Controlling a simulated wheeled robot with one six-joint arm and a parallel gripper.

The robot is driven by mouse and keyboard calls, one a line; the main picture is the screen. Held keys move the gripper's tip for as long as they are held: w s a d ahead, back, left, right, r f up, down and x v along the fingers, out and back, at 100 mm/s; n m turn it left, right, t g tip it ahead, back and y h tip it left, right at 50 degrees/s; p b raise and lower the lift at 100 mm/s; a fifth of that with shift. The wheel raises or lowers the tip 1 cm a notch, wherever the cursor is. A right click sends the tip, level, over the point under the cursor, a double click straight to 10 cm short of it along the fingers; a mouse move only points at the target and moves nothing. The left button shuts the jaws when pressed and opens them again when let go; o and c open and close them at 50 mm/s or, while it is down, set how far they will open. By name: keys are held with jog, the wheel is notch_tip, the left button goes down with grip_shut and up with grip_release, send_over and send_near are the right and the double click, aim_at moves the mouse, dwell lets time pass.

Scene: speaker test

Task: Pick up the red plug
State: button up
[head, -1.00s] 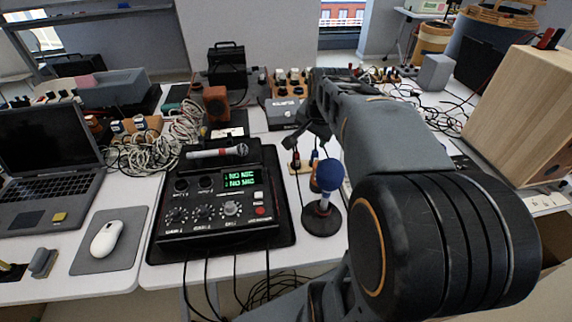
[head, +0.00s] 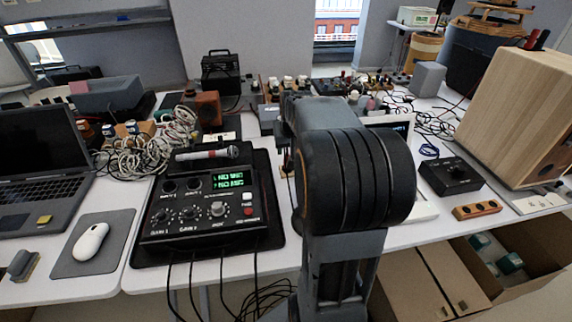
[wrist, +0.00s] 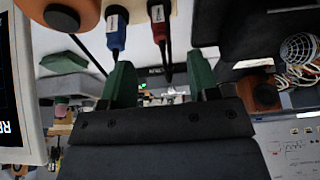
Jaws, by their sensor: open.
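The red plug (wrist: 158,28) shows at the top of the wrist view, with a dark red body, a white label and a dark thin tip. A blue plug (wrist: 115,32) with a white label is just left of it. Both are at a pale wooden block (wrist: 138,8), mostly cut off by the frame edge. My gripper (wrist: 160,78) is open, its two green fingers apart and nothing held between them. The red plug appears above the gap between the fingers, apart from both. In the head view my arm hides the plugs.
A black mixer (head: 208,205) with a microphone (head: 207,153) stands left of my arm. A laptop (head: 40,185) and a mouse (head: 90,242) are further left. A wooden cabinet (head: 515,120), a black box (head: 450,176) and a wooden strip (head: 477,210) are on the right.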

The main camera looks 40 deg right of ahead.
jog(key=shift+b+x, duration=0.75)
jog(key=shift+x, duration=3.55)
jog(key=shift+w, duration=0.15)
jog(key=shift+c, duration=0.5)
jog(key=shift+r, duration=0.1)
jog(key=c, duration=0.9)
